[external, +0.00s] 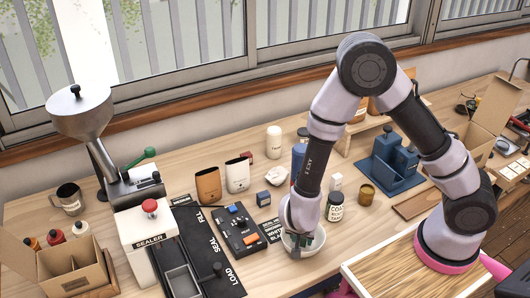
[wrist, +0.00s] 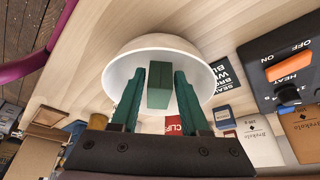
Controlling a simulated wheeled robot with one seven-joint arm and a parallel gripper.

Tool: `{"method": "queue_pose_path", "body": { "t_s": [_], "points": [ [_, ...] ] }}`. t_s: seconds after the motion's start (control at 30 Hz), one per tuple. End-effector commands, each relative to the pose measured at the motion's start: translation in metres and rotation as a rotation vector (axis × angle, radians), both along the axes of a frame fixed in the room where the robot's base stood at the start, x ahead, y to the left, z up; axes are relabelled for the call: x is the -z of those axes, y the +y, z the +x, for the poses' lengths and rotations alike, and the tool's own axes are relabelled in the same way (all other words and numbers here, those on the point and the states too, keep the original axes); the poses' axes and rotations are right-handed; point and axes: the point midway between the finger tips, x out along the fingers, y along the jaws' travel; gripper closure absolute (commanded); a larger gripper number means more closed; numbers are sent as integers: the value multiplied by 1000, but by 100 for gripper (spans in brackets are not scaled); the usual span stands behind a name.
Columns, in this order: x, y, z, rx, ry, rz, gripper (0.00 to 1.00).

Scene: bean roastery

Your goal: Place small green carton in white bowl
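The small green carton (wrist: 159,94) shows in the wrist view between the two green fingertips, which sit close against its sides. My gripper (wrist: 160,84) appears shut on it. The white bowl (wrist: 126,72) is right behind the carton in that view, its rim surrounding the fingertips. In the external view my gripper (external: 304,238) points down into the white bowl (external: 300,252) on the table. The carton is hard to make out there, and I cannot tell whether it touches the bowl's floor.
The heat sealer controller (external: 239,230) and small blue box (external: 263,198) stand left of the bowl. A dark labelled jar (external: 335,206) and ochre tin (external: 366,194) stand to its right. A wooden board (external: 416,204) lies farther right. A pale box (external: 336,181) stands behind the jar.

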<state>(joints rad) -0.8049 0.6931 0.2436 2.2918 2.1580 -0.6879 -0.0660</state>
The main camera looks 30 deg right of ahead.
Motion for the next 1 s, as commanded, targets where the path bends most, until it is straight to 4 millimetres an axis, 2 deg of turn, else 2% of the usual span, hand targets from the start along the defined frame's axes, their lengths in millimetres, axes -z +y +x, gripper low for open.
{"method": "queue_pose_path", "body": {
  "t_s": [0.7,0.77,1.0],
  "points": [
    [-2,0,0,0,-1,1,31],
    [-6,0,1,0,-2,2,31],
    [-42,0,1,2,-3,4,31]
  ]
}}
